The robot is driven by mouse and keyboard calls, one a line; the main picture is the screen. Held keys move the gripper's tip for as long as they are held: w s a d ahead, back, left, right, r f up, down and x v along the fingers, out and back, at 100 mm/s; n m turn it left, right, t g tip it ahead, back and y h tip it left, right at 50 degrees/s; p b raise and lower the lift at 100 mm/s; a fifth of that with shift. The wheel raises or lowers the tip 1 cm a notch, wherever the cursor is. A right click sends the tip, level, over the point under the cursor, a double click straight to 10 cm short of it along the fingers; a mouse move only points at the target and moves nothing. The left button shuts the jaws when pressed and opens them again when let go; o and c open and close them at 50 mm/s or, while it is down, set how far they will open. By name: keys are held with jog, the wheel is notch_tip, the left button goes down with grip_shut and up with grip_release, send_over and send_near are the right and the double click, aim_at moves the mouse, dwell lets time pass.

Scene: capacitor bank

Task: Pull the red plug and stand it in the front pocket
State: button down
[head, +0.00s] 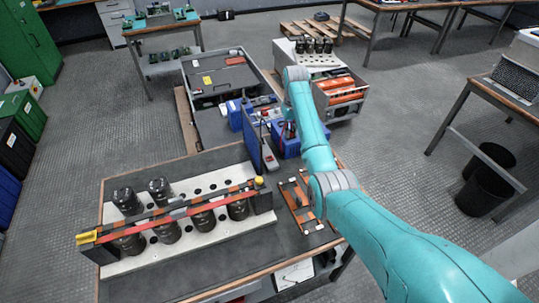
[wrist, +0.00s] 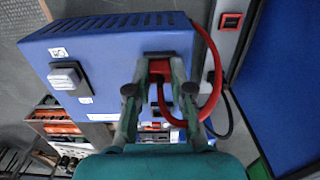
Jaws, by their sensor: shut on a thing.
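The red plug (wrist: 159,67) shows in the wrist view at the dark socket on the blue box (wrist: 100,52). My gripper (wrist: 160,68) has its fingers on either side of the plug and is shut on it. A red cable (wrist: 214,75) loops from the plug to the right and up past the box edge. I cannot tell whether the plug is fully seated. In the head view my gripper end is over the blue boxes (head: 287,147), and my arm partly hides it. I cannot make out the front pocket for certain.
A grey switch (wrist: 68,76) is on the box face, left of the plug. A grey strip with a red square (wrist: 231,21) and a tall blue panel (wrist: 288,75) stand to the right. The capacitor bank (head: 180,215) is on the front bench, left of my arm.

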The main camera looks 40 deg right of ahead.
jog(key=shift+s+a+f, duration=0.1)
jog(key=shift+s+f, duration=0.1)
jog(key=shift+f, duration=0.45)
jog(key=c, duration=1.3)
grip_release()
jog(key=o, duration=0.3)
jog(key=shift+o, duration=0.2)
jog(key=shift+w+f, duration=0.15)
jog(key=shift+r, duration=0.3)
jog(key=shift+r, duration=3.75)
